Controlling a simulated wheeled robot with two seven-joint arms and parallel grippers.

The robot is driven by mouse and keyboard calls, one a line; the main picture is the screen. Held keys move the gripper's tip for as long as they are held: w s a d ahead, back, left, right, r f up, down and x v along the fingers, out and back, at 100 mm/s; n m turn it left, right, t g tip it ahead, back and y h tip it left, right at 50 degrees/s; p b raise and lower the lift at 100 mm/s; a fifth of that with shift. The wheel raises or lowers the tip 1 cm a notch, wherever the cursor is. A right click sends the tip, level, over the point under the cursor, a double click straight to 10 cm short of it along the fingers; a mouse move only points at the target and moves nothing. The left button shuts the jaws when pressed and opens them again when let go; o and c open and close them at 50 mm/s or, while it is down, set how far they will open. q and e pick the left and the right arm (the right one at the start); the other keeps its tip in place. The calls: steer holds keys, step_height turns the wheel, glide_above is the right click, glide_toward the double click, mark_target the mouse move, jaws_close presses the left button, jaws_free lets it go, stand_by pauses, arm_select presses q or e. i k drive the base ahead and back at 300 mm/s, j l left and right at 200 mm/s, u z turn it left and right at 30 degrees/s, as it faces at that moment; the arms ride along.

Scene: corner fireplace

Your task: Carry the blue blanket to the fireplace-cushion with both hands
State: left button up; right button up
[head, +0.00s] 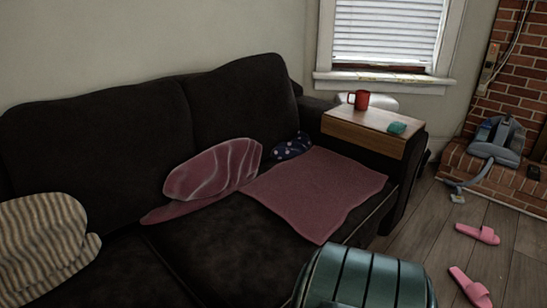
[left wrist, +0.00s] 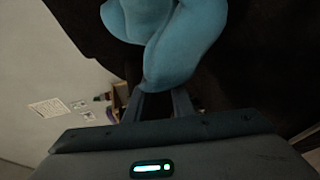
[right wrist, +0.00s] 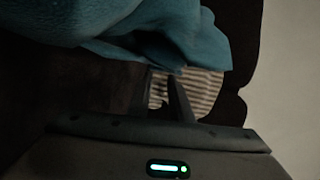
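The blue blanket (left wrist: 165,40) fills the top middle of the left wrist view in thick folds. It narrows towards my left gripper (left wrist: 155,92), whose fingers look closed on its edge. In the right wrist view the blanket (right wrist: 150,35) spreads across the top left. My right gripper (right wrist: 163,72) has its fingertips at the blanket's lower edge and looks closed on it, though the picture is dark there. Neither gripper nor the blanket shows in the head view. I see no cushion that I can tell to be the fireplace-cushion; only part of the brick fireplace (head: 519,75) shows.
A dark sofa (head: 100,130) bears a striped cushion (head: 45,240), a pink patterned cushion (head: 215,170) and a pink cloth (head: 318,190). A red mug (head: 359,99) stands on the wooden armrest tray (head: 365,131). Pink slippers (head: 478,233) lie on the floor by the hearth.

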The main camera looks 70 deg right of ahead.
mark_target(276, 228)
steer(key=z, duration=1.4)
steer(key=i+l, duration=0.2)
steer(key=l, duration=0.15)
steer(key=i+l, duration=0.15)
steer(key=l, duration=0.2)
steer(key=i+l, duration=0.2)
steer(key=l, duration=0.15)
steer(key=i+l, duration=0.15)
steer(key=l, duration=0.2)
